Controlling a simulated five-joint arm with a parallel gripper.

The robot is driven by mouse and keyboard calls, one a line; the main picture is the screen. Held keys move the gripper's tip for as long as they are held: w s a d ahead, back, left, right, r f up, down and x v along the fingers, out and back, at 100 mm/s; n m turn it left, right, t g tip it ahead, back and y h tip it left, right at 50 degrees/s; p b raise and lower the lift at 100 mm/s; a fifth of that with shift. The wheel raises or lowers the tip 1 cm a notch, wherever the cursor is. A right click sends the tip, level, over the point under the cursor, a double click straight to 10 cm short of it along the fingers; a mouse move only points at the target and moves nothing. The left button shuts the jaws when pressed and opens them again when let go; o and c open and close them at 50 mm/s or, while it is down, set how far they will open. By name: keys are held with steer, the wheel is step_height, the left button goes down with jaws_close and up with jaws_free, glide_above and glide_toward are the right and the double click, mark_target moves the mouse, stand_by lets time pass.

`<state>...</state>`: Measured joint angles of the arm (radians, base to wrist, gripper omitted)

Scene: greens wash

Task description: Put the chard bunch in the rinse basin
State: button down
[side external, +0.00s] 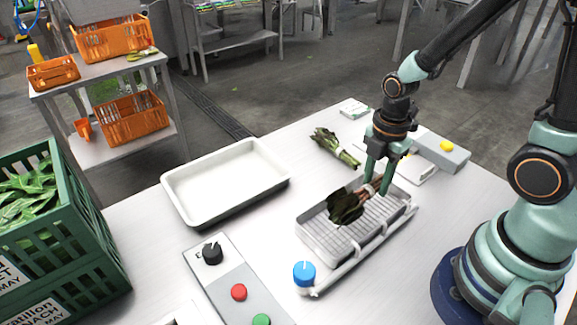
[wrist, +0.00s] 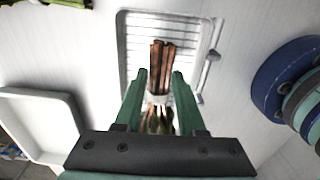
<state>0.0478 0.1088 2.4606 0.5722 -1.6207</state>
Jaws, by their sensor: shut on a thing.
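The chard bunch (side external: 346,206) has dark leaves and reddish-brown stems with a pale band. My gripper (side external: 378,189) is shut on it around the stem part, with the leaf end toward the left in the side view. In the wrist view the stems (wrist: 161,53) stick out beyond the fingers (wrist: 159,76), and the leaves are partly hidden by my gripper. The rinse basin (side external: 313,240), a grey rectangular basin with a wire rack, lies directly under the bunch; it also shows in the wrist view (wrist: 125,40). I cannot tell whether the bunch touches the rack.
A pipe with a blue knob (side external: 304,272) runs along the basin's near side. A white tray (side external: 176,191) stands left, another green bunch (side external: 330,143) lies behind, and a button panel (side external: 224,272) is in front. A green crate (side external: 106,262) of greens stands far left.

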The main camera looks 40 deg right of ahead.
mark_target(373, 193)
steer(key=shift+f, duration=2.05)
steer(key=shift+f, duration=0.15)
steer(key=c, duration=0.5)
jaws_free()
